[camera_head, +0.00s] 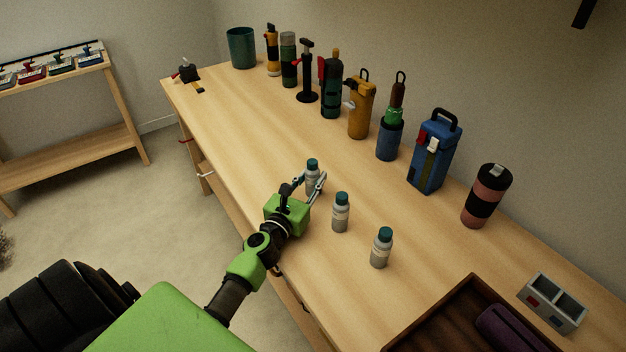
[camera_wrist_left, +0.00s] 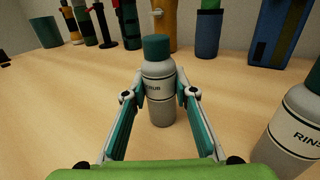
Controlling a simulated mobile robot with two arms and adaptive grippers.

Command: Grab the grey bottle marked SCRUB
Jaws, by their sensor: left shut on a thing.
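The grey bottle marked SCRUB (camera_wrist_left: 160,92) has a dark teal cap and stands upright between the fingers of my left gripper (camera_wrist_left: 157,95). Part of its label is hidden by the left finger. In the head view the same bottle (camera_head: 312,172) is the farthest of three similar bottles, and my left gripper (camera_head: 310,186) is shut on it at the table's front edge side. The bottle's base appears to be on or very near the wooden table (camera_head: 240,130). My right gripper is not in view.
A grey bottle (camera_head: 340,213), lettered RIN in the wrist view (camera_wrist_left: 295,125), stands close to the right. Another similar bottle (camera_head: 381,248) stands nearer. Flasks and a blue case (camera_head: 434,155) line the back. A dark tray (camera_head: 465,310) lies at the near end.

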